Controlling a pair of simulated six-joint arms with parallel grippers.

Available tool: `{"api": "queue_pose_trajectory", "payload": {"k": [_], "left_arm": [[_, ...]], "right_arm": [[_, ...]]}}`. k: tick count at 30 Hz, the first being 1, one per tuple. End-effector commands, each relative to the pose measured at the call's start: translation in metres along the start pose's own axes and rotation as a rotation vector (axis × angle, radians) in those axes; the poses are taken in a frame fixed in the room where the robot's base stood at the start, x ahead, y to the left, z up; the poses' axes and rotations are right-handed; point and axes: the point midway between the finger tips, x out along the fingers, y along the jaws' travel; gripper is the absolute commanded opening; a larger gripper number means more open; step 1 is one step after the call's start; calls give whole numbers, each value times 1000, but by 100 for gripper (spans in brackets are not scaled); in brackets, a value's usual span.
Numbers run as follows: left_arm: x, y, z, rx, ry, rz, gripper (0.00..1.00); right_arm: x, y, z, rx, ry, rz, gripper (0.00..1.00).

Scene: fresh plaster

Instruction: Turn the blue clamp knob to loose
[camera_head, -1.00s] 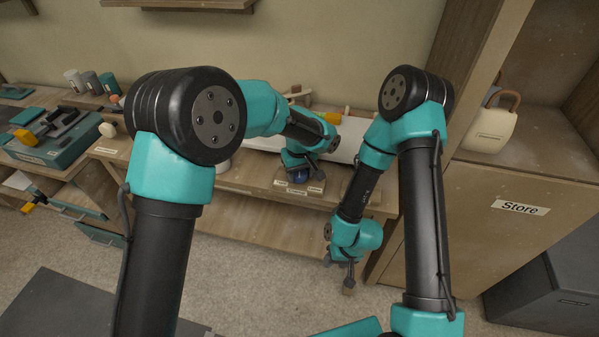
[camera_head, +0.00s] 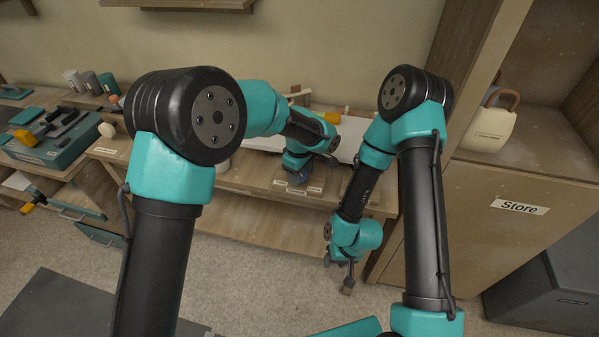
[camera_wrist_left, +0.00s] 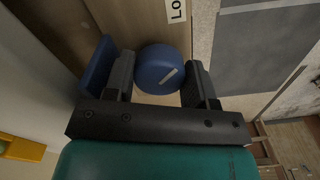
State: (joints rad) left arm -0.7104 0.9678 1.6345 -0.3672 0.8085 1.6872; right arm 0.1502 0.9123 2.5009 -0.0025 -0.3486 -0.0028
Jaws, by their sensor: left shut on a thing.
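The blue clamp knob (camera_wrist_left: 158,66) is a round blue cap with a pale line across it, seen between the two dark fingers in the left wrist view. My left gripper (camera_wrist_left: 162,80) is shut on it, one finger at each side. The pale line slants toward the upper right. A label (camera_wrist_left: 177,10) beginning "Lo" lies beyond the knob, cut off by the frame. In the head view my left gripper (camera_head: 297,176) is down at the bench edge and mostly hides the knob. My right gripper (camera_head: 346,278) hangs in front of the bench; its fingers are too small to judge.
A flat blue piece (camera_wrist_left: 97,66) stands beside the left finger in the wrist view. Small label plates (camera_head: 315,189) line the bench edge (camera_head: 245,185). A wooden cabinet marked "Store" (camera_head: 520,207) stands at the right. A teal case (camera_head: 55,145) sits at the left.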

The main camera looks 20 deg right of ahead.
Motion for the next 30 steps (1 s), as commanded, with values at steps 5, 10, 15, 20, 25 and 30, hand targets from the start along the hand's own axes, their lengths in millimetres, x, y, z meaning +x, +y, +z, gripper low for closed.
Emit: {"api": "queue_pose_trajectory", "payload": {"k": [5, 10, 15, 20, 25, 30], "left_arm": [[-1, 1, -3, -5, 1, 4, 27], [-1, 1, -3, -4, 1, 4, 54], [-1, 1, -4, -3, 2, 5, 70], [-2, 1, -3, -3, 2, 6, 76], [-2, 2, -2, -2, 2, 7, 76], [-2, 2, -2, 11, 2, 7, 76]], "right_arm": [[0, 0, 0, 0, 0, 0, 43], [0, 0, 0, 0, 0, 0, 43], [0, 0, 0, 0, 0, 0, 43], [0, 0, 0, 0, 0, 0, 43], [0, 0, 0, 0, 0, 0, 43], [0, 0, 0, 0, 0, 0, 43]]}}
